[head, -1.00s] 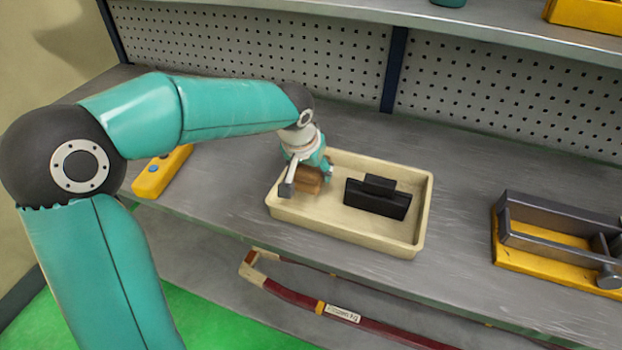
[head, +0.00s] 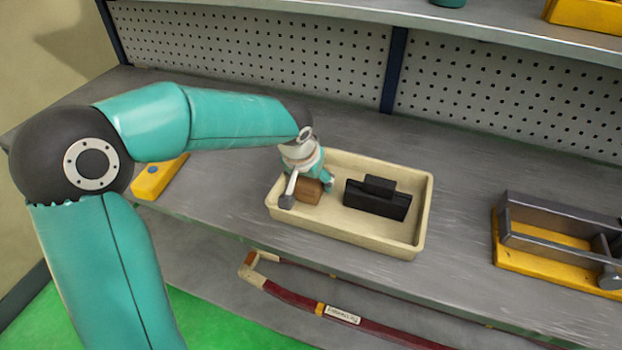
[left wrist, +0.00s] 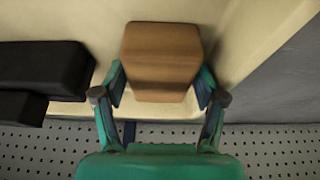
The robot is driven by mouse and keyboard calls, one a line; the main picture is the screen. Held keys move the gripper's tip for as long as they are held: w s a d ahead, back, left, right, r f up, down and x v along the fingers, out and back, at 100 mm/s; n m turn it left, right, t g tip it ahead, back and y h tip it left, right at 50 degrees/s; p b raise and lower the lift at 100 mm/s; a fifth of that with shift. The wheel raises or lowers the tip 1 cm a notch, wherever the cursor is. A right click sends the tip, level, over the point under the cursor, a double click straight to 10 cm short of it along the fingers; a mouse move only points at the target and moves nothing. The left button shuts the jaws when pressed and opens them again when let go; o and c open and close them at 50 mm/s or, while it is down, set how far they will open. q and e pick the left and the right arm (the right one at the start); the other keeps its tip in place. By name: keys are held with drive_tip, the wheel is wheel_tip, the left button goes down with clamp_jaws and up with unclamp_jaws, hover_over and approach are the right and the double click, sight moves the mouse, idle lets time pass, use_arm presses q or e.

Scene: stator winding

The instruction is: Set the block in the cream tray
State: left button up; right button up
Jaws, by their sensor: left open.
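The brown wooden block (head: 309,191) sits in the left part of the cream tray (head: 352,238). It also shows in the left wrist view (left wrist: 160,58), where the cream tray floor (left wrist: 255,35) lies around it. My left gripper (head: 306,192) is open, with one finger on each side of the block's near end. In the left wrist view the fingertips (left wrist: 160,85) flank the block; I cannot tell whether they touch it. My right gripper is not in view.
A black block-shaped part (head: 378,198) stands in the tray to the right of the wooden block. A yellow fixture with grey bars (head: 545,245) stands on the right. A yellow box (head: 155,178) lies at the left. A red-handled tool (head: 330,308) lies on the lower shelf.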

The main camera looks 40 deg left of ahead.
use_arm(q)
drive_tip(key=v, duration=1.2)
drive_tip(key=shift+p, duration=0.35)
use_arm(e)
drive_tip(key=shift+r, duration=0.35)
use_arm(q)
drive_tip(key=shift+f, duration=0.1)
